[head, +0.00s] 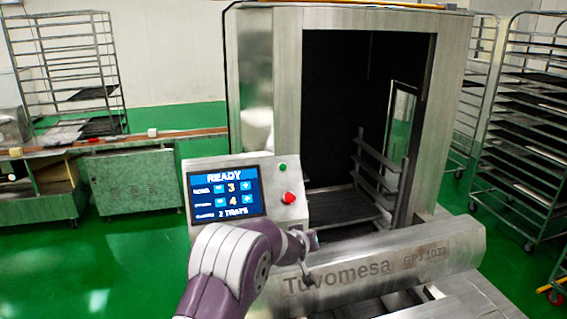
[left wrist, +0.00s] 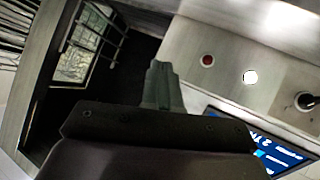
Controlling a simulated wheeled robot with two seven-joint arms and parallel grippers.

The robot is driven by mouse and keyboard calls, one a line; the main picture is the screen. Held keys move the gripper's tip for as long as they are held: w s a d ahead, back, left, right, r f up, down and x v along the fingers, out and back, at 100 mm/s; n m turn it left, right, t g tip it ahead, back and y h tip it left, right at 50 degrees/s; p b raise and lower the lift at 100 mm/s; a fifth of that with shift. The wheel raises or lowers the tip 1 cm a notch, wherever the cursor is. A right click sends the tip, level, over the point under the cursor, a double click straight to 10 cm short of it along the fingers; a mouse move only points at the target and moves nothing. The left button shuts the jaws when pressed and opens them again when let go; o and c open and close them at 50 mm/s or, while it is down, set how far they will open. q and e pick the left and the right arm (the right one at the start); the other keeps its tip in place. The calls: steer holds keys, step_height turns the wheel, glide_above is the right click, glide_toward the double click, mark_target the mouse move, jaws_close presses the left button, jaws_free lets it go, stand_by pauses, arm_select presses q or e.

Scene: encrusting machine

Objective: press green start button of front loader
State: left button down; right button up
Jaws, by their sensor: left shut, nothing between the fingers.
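The front loader is a steel machine; its control panel (head: 275,183) carries a small green button (head: 283,167) with a red mushroom button (head: 289,198) below it. The screen (head: 225,191) reads READY. My left arm comes up in front of the panel in the head view, and its fingertips are hard to make out there. In the left wrist view my left gripper (left wrist: 160,85) is shut and empty. Beyond it, apart from the fingers, are a red round button (left wrist: 207,60), a bright white round one (left wrist: 250,77) and a dark knob (left wrist: 305,101). No green shows on them.
The loader's dark opening (head: 340,110) stands behind the panel, with a rack inside. A steel cover marked Tuvomesa (head: 400,268) lies to the right of my arm. Tray racks (head: 530,130) stand at the right. Green floor is free at the left.

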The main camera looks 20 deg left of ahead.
mark_target(285, 168)
arm_select(q)
steer(key=w+a+r+n+t+y, duration=0.2)
steer(key=w+r+t+y, duration=0.1)
steer(key=r, duration=0.6)
steer(key=w+a+r+n+t+y, duration=0.2)
steer(key=w+a+r+n+t, duration=0.1)
steer(key=r, duration=0.7)
steer(key=shift+w+a+n+t+y+p, duration=0.2)
steer(key=shift+w+n+t+y+p, duration=0.15)
steer(key=shift+w+t, duration=0.4)
steer(key=shift+w, duration=0.15)
steer(key=shift+w+a+f+p, duration=0.3)
steer(key=shift+w+a+f, duration=0.45)
steer(key=shift+w, duration=0.25)
steer(key=shift+w+a+f+p, duration=0.3)
steer(key=shift+w+a+f, duration=0.2)
steer(key=shift+w+f, duration=0.45)
steer(key=shift+w+a+f+p, duration=0.3)
steer(key=shift+w+a+f, duration=0.4)
steer(key=shift+w, duration=0.35)
steer(key=shift+w+f, duration=0.1)
steer(key=shift+f, duration=0.05)
steer(key=shift+w+a+f, duration=0.1)
steer(key=shift+w+f, duration=0.05)
steer(key=shift+w, duration=0.05)
